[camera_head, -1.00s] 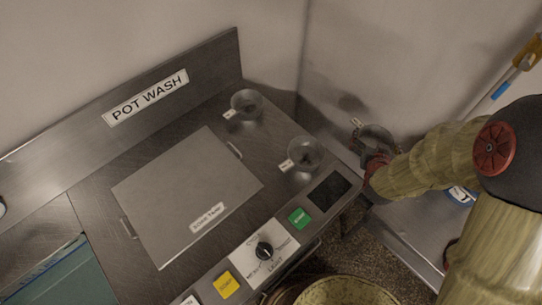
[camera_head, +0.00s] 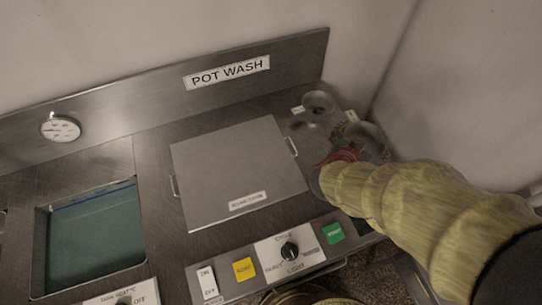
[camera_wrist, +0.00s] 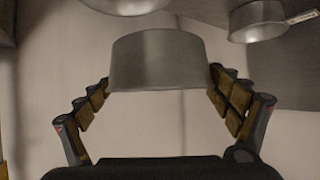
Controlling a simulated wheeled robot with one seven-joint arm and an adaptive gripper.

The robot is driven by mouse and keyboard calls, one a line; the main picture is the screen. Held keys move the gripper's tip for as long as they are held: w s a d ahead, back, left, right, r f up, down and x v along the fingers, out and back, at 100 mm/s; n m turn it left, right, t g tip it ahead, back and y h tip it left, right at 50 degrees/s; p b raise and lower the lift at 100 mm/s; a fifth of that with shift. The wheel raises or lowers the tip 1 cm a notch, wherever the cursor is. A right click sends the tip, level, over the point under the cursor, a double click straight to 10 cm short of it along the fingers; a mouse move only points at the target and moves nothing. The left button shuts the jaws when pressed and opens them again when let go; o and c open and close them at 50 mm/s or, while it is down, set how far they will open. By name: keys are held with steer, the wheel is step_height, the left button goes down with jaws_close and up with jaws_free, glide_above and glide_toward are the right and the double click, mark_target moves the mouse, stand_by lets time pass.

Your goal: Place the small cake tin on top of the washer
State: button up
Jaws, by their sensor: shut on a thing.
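A round grey metal cake tin (camera_head: 366,138) with a small tag is held at the right end of the washer. My gripper (camera_head: 347,160) is shut on it; the forearm partly hides the fingers. In the wrist view the tin (camera_wrist: 158,62) sits between my two fingers (camera_wrist: 160,98). The washer (camera_head: 158,150) is a steel unit marked POT WASH. The held tin overlaps its right end in the head view; I cannot tell its height above the top.
A flat lid (camera_head: 235,170) covers the middle. A water-filled tank (camera_head: 92,240) lies left. Controls with a dial (camera_head: 290,251) line the front.

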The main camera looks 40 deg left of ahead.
steer(key=s+a+r, duration=0.1)
steer(key=s+a, duration=0.4)
steer(key=s, duration=0.4)
steer(key=s+a+r, duration=0.1)
steer(key=s+a, duration=0.4)
steer(key=s, duration=0.3)
steer(key=shift+n+y, duration=0.4)
steer(key=b+x, duration=0.2)
steer(key=x, duration=0.3)
steer(key=f+b+x, duration=0.1)
steer(key=b+x, duration=0.1)
steer(key=x, duration=0.3)
steer(key=s+f+b+x, duration=0.1)
steer(key=b+x, duration=0.1)
steer(key=x, duration=0.4)
steer(key=shift+s+d, duration=0.1)
steer(key=shift+d, duration=0.2)
steer(key=shift+f, duration=0.15)
steer(key=f+b, duration=0.1)
steer(key=f, duration=0.1)
steer(key=f+b, duration=0.1)
steer(key=b, duration=0.1)
steer(key=shift+w+a+f, duration=0.1)
steer(key=shift+w+f, duration=0.3)
steer(key=shift+r, duration=0.15)
